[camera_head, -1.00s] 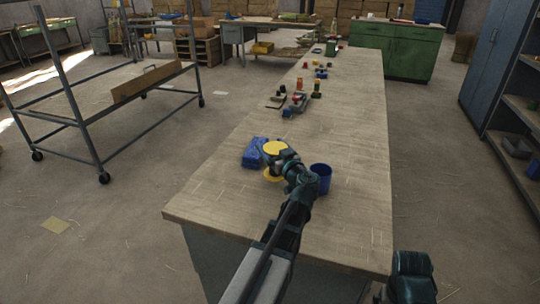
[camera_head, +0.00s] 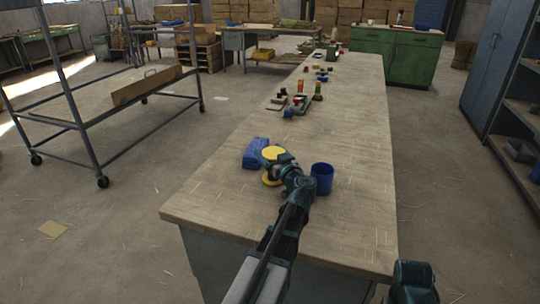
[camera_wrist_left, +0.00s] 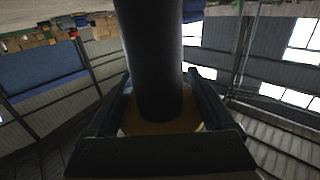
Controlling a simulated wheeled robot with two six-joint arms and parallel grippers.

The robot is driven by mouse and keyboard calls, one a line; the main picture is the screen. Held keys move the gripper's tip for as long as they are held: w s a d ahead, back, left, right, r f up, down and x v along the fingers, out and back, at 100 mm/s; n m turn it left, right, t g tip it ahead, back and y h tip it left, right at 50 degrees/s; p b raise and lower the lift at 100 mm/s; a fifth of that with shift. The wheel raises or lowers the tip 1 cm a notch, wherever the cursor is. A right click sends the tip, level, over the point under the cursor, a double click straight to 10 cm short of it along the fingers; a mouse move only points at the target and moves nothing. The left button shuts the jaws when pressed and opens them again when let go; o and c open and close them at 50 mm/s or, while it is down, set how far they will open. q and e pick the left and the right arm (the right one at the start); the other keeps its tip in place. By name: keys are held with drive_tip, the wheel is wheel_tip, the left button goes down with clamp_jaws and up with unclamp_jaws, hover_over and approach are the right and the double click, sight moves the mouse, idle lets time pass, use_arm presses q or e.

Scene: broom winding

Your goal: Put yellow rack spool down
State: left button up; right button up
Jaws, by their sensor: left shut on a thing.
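The yellow spool (camera_head: 272,152) is in the head view near the front of the long wooden table. Its yellow top flange shows, with a yellow lower flange below it; my gripper hides much of its middle. My left gripper (camera_head: 279,168) is shut on the spool. In the left wrist view, a thick dark cylinder (camera_wrist_left: 153,60) stands between the two fingers, with a yellowish disc (camera_wrist_left: 160,126) behind it. The spool looks upright. I cannot tell whether its lower flange touches the tabletop.
A blue block-like bundle (camera_head: 256,153) lies just left of the spool. A blue cup (camera_head: 322,178) stands close to its right. Several small items (camera_head: 299,103) sit farther back on the table (camera_head: 353,150). The tabletop in front and to the right is clear.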

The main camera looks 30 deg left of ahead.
use_arm(q)
drive_tip(key=shift+f, duration=0.2)
drive_tip(key=shift+s+d+f+b, duration=0.1)
drive_tip(key=shift+b, duration=0.4)
